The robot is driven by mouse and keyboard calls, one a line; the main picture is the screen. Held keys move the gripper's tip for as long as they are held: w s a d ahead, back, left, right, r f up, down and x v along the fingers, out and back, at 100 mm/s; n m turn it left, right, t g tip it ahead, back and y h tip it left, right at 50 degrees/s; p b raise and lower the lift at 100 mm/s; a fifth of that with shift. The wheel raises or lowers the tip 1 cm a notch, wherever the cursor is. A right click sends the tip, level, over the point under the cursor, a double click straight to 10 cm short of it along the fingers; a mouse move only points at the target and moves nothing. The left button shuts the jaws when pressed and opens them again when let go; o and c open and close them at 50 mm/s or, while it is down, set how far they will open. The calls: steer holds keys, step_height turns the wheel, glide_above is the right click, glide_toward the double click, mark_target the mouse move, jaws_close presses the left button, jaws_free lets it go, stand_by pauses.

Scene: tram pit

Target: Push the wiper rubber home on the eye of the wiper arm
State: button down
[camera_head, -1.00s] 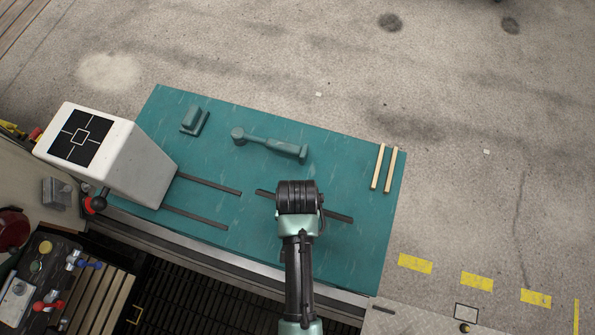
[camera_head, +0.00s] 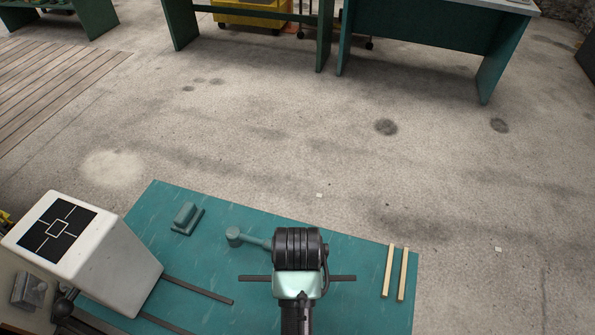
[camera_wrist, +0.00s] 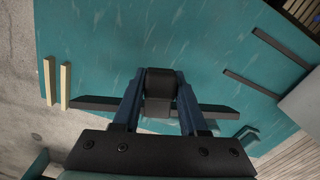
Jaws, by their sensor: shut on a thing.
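My gripper (camera_head: 300,250) is over the teal mat in the head view, its fingertips hidden by its own body. The wrist view shows its blue fingers (camera_wrist: 160,88) shut on the dark block at the middle of the wiper rubber (camera_wrist: 212,110). The rubber's two dark ends also stick out either side of my gripper in the head view (camera_head: 342,278). The teal wiper arm (camera_head: 256,242) has its round end at the left; its other end and the eye are hidden behind my gripper. I cannot tell whether rubber and arm touch.
A white box with a black target (camera_head: 58,228) stands at the left. Two dark strips (camera_head: 198,289) lie beside it. A teal block (camera_head: 187,217) sits on the mat (camera_head: 350,300) behind; two pale wooden strips (camera_head: 389,272) lie at the right. Open floor lies beyond.

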steer(key=s+m+p, duration=0.3)
steer(key=s+p, duration=0.4)
steer(key=shift+m, duration=0.3)
steer(key=shift+f+p, duration=0.8)
steer(key=shift+f, duration=3.95)
steer(key=shift+f, duration=0.15)
steer(key=shift+c, duration=2.2)
jaws_free()
steer(key=shift+f+b, duration=0.1)
steer(key=shift+b, duration=0.35)
